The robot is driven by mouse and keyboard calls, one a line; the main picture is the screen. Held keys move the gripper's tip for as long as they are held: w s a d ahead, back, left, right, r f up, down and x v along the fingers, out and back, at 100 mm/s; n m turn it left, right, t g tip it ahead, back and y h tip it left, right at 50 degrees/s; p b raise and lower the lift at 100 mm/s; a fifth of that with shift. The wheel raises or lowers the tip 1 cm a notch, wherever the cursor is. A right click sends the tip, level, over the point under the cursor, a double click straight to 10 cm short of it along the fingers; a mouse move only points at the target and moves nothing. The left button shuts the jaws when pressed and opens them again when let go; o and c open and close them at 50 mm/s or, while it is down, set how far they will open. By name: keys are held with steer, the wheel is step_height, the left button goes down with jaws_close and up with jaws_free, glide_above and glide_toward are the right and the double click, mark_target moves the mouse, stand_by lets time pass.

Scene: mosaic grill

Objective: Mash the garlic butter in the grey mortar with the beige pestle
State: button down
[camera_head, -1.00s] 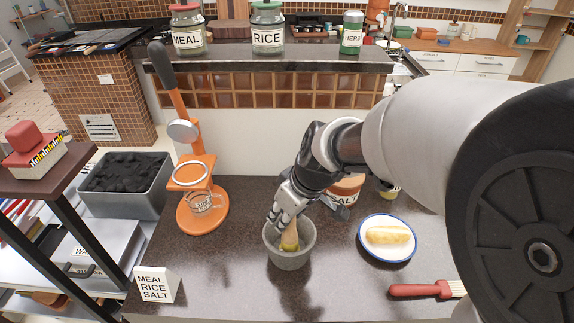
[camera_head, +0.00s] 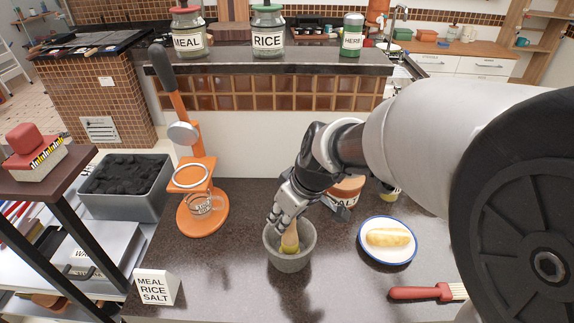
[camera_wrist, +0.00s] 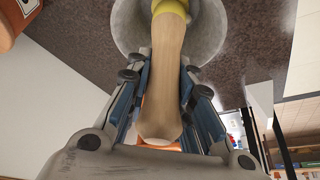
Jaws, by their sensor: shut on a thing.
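The grey mortar (camera_head: 290,261) stands on the dark counter, and its bowl also shows at the top of the wrist view (camera_wrist: 208,28). My gripper (camera_head: 287,208) is over the mortar, shut on the beige pestle (camera_head: 290,237). In the wrist view the pestle (camera_wrist: 163,75) lies between the two fingers, with its lower end inside the mortar. The yellow garlic butter (camera_wrist: 170,8) shows at the pestle's lower end. I cannot tell how mashed it is.
A blue-rimmed plate (camera_head: 376,259) with a bread roll (camera_head: 388,237) stands right of the mortar. A red-handled brush (camera_head: 420,293) lies at the front right. A salt jar (camera_head: 347,190) stands behind my gripper. An orange press stand (camera_head: 190,224) and a label card (camera_head: 155,287) are left.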

steer(key=shift+f, duration=0.4)
steer(key=shift+r, duration=0.15)
steer(key=shift+r+p, duration=0.95)
steer(key=shift+r, duration=0.3)
steer(key=shift+f, duration=0.2)
steer(key=shift+f+b, duration=1.05)
steer(key=shift+f, duration=0.2)
steer(key=shift+r, duration=0.1)
steer(key=shift+r, duration=0.15)
